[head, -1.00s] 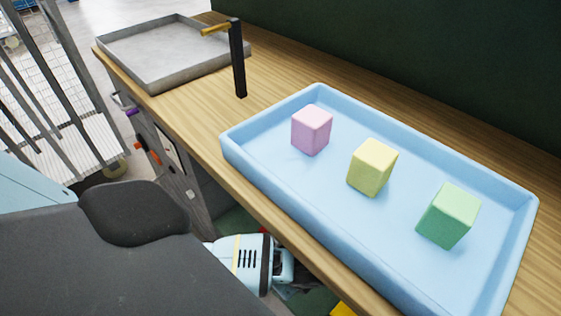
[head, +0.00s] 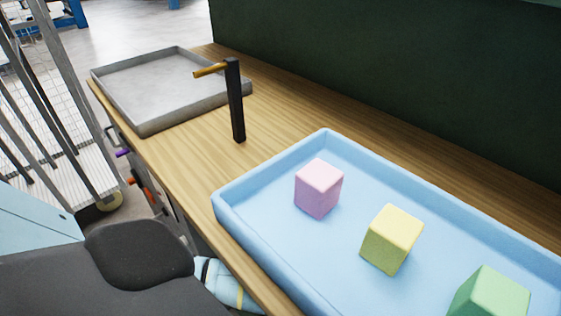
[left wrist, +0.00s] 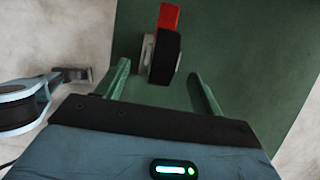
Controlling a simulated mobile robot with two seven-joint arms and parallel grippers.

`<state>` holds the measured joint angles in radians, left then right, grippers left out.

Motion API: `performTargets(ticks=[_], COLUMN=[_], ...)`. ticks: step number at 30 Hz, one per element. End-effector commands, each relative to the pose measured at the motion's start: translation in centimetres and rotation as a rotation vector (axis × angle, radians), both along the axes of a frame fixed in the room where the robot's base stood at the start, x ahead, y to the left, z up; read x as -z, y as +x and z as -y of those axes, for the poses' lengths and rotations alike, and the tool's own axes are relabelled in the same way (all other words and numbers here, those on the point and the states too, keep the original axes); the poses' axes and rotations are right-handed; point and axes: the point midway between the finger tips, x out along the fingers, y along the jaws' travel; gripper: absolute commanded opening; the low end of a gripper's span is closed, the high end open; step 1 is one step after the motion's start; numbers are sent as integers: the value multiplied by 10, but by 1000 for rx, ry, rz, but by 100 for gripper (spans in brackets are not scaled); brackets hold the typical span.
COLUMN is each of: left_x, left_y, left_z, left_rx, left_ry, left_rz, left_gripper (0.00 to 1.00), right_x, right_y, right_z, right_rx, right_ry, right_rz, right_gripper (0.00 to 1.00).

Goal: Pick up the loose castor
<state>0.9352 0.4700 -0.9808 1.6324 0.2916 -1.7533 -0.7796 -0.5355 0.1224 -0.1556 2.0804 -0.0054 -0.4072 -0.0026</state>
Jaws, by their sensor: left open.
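The loose castor, a black wheel (left wrist: 164,57) with a red bracket (left wrist: 169,17) and a pale hub, shows in the left wrist view on a dark green surface. My left gripper (left wrist: 159,69) is open, with one green finger on each side of the wheel's lower end. The castor appears ahead of or between the fingertips; I cannot tell how far off it is, and no grip shows. In the head view the castor and the left gripper's fingers are hidden below the bench edge.
The wooden bench (head: 180,155) carries a blue tray (head: 232,212) with pink (head: 318,188), yellow (head: 391,239) and green (head: 488,296) blocks. A black post (head: 235,105) with a brass arm and a grey metal tray (head: 140,128) stand farther back. A barred cage (head: 60,110) is at left.

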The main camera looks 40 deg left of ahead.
Motion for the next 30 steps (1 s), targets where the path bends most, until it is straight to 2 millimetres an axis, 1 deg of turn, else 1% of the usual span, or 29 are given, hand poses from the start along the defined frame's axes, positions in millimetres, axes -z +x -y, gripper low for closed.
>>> performTargets(ticks=[1, 3, 8, 10, 15, 19, 23, 29, 30], left_x=[7, 13, 16, 20, 43, 57, 63, 63, 62], left_y=[-1, -1, 0, 0, 1, 2, 3, 3, 3], left_z=[-3, -6, -6, -8, -17, -23, -26, -26, -26], left_rx=[0, 0, 1, 1, 0, 1, 1, 0, 0], left_ry=[1, 2, 0, 1, 2, 1, 1, 0, 0], left_rz=[-2, -3, 0, -1, -3, -1, 0, 1, 1], left_gripper=[67, 67, 67, 67, 67, 67, 67, 67, 65], right_x=[3, 5, 5, 7, 15, 18, 17, 16, 16], right_y=[-1, -2, -1, -1, 1, 4, 7, 8, 8], right_z=[1, 2, 2, 2, 1, 1, 1, 1, 1], right_rx=[-3, -6, -6, -6, -4, -4, -3, -2, -2], right_ry=[-2, -4, -5, -6, -6, -6, -5, -5, -5], right_rz=[-3, -6, -6, -5, -5, 0, 7, 8, 8], right_gripper=[36, 36, 36, 36, 36, 36, 36, 36, 36])
